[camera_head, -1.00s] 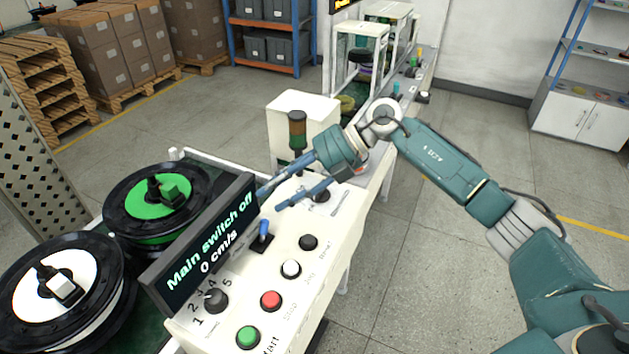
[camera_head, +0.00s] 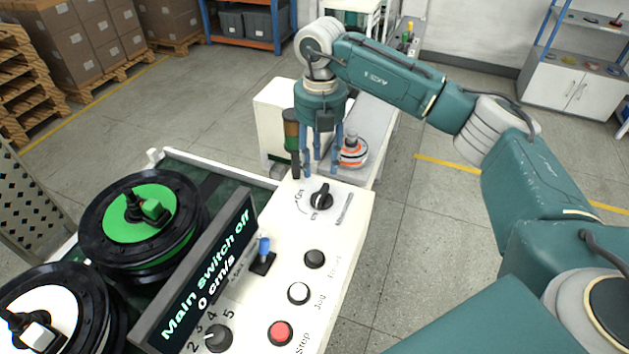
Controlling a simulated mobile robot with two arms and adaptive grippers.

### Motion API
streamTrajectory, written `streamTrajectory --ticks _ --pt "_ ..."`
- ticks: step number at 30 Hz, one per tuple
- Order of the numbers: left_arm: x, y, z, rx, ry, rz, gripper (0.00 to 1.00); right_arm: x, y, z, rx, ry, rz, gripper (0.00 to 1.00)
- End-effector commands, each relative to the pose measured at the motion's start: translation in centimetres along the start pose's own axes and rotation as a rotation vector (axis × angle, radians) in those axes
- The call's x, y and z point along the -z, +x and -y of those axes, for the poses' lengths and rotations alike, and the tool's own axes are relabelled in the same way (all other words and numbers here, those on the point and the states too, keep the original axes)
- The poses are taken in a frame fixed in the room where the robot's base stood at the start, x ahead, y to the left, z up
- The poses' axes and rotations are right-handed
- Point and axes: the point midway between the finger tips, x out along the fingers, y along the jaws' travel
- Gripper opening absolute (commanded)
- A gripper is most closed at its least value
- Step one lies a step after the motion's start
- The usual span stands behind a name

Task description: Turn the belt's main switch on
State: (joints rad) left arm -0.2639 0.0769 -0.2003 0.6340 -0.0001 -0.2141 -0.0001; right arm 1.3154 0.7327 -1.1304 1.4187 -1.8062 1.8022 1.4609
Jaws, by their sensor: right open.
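The main switch is a black rotary knob (camera_head: 321,198) at the far end of the white control panel (camera_head: 345,225), with On and Off lettering beside it. The display (camera_head: 203,283) reads "Main switch off" and "0 cm/s". My right gripper (camera_head: 320,172) points down just above and behind the knob. Its blue fingers are spread and hold nothing; I cannot tell whether they touch the knob. My left gripper is not in view.
A blue-tipped lever (camera_head: 264,248), several buttons such as the red one (camera_head: 280,332), and a speed dial (camera_head: 217,338) share the panel. A signal lamp (camera_head: 291,130) stands near the gripper. Green (camera_head: 140,222) and white (camera_head: 45,315) reels lie left.

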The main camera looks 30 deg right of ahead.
Motion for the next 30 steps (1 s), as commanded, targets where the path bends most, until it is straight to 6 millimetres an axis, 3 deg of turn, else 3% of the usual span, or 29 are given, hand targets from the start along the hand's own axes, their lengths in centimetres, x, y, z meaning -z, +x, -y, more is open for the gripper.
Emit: streamTrajectory --ticks 6,9,13,18,21,27,28,30 --pt "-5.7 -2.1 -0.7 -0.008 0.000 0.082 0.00 0.1 3.9 0.2 0.005 -0.001 -0.005 0.42" --pt "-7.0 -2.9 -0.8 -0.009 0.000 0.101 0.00 0.1 5.8 0.1 0.002 -0.001 -0.004 0.42" --pt "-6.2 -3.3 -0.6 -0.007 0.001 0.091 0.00 0.1 7.8 0.1 0.002 -0.001 -0.003 0.42" --pt "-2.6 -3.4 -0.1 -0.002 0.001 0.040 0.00 0.1 9.3 0.0 -0.001 -0.001 -0.003 0.42" --pt "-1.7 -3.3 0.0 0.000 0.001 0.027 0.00 0.1 9.6 0.0 -0.001 -0.002 -0.002 0.42" --pt "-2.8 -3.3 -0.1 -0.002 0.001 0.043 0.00 0.1 9.7 0.0 -0.001 -0.002 -0.002 0.42" --pt "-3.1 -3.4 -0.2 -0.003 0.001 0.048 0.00 0.1 9.7 0.0 -0.001 -0.002 -0.002 0.40" --pt "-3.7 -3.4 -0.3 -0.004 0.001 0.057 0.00 0.1 9.7 0.0 -0.001 -0.002 -0.002 0.26"
